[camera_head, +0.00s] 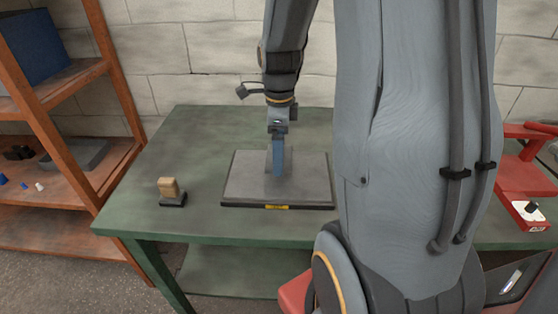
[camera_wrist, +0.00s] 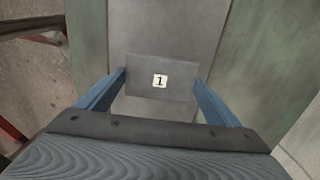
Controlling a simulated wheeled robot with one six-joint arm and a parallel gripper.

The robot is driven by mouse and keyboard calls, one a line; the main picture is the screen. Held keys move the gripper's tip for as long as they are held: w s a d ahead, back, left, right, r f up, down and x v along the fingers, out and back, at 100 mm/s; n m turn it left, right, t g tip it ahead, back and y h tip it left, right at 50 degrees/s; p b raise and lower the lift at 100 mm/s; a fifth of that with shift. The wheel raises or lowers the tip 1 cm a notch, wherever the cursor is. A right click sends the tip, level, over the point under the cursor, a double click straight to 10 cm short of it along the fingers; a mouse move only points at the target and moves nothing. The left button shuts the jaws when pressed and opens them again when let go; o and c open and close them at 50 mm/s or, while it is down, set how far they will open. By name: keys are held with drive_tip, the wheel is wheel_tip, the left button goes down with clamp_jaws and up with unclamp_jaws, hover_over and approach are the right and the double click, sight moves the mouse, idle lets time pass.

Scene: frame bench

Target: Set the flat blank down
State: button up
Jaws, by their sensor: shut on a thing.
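The flat blank is a thin grey rectangular piece with a white label "1" (camera_wrist: 160,90). In the wrist view it sits between the two blue fingers of my gripper (camera_wrist: 160,78), which is shut on it. Below it lies a grey plate (camera_wrist: 165,28). In the head view my gripper (camera_head: 279,162) points down over this dark-edged plate (camera_head: 240,186), which has a yellow label at its front. The blank is mostly hidden by the fingers there. I cannot tell whether the blank touches the plate.
The plate lies on a green bench (camera_head: 190,135). A wooden-handled block with a dark base (camera_head: 171,190) stands to its left. An orange shelf unit (camera_head: 85,185) is at far left. A red object (camera_head: 525,178) stands at the right. The bench's left part is mostly clear.

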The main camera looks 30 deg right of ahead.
drive_tip(key=shift+f+p, duration=0.4)
drive_tip(key=shift+f, duration=1.6)
drive_tip(key=shift+f, duration=0.2)
drive_tip(key=o, duration=1)
drive_tip(key=shift+o, duration=0.2)
drive_tip(key=shift+r, duration=0.1)
